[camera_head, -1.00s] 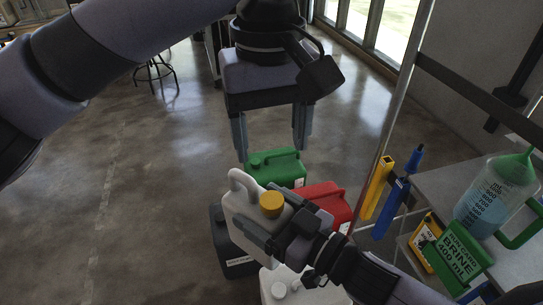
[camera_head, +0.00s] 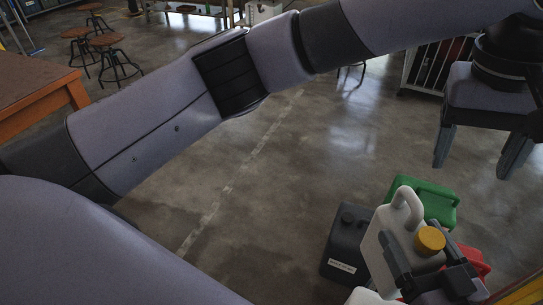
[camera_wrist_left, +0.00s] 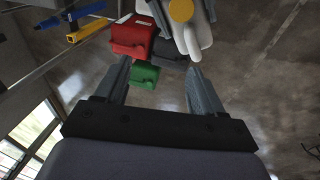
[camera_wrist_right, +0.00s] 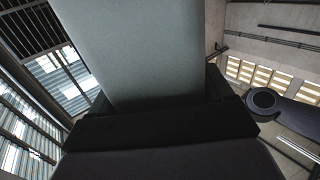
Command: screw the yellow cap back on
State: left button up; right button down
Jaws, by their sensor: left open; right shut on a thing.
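A white jug (camera_head: 378,252) with a yellow cap (camera_head: 431,239) on its top is held up, tilted, at the lower right of the head view. Whether the cap is tight cannot be told. My right gripper (camera_head: 425,268) is shut on the jug; its pale wall (camera_wrist_right: 135,50) fills the middle of the right wrist view. My left gripper (camera_head: 474,170) is open and empty, above and to the right of the cap, apart from it. In the left wrist view, the jug (camera_wrist_left: 194,40) and cap (camera_wrist_left: 181,10) show beyond its open fingers (camera_wrist_left: 158,70).
A black can (camera_head: 343,240), a green can (camera_head: 432,200) and a red can (camera_head: 478,262) stand close around the held jug. Another white container (camera_head: 365,297) is cut off at the bottom edge. An orange table (camera_head: 35,88) and stools (camera_head: 118,60) are farther off; open floor lies between.

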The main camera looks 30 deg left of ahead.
pick_arm(q)
jog(key=w+a+f+t+h, duration=0.1)
jog(key=w+a+f+t, duration=0.15)
jog(key=w, duration=0.35)
jog(key=w+a+f+t+h, duration=0.2)
jog(key=w+a+f, duration=0.1)
jog(key=w, duration=0.4)
pick_arm(e)
jog(key=shift+r, duration=0.1)
pick_arm(q)
notch_tip(320, 180, down, 9)
jog(key=w+a+t+h, duration=0.1)
jog(key=w+a+t, duration=0.1)
jog(key=s+a+f+m+t, duration=0.1)
jog(key=s+a+f, duration=0.3)
jog(key=f, duration=0.5)
jog(key=s+a+f+t, duration=0.1)
jog(key=s+a+f, duration=0.1)
jog(key=s+f, duration=0.55)
jog(key=s+a+f+m+y, duration=0.1)
jog(key=s+a+f+y, duration=0.1)
jog(key=s+a+f, duration=0.2)
jog(key=s+a+f+m+t+y, duration=0.1)
jog(key=s+a+f, duration=0.4)
jog(key=s+a, duration=0.4)
jog(key=s, duration=0.4)
jog(key=shift+f+y, duration=0.25)
jog(key=shift+y, duration=0.15)
pick_arm(e)
jog(key=shift+r, duration=0.1)
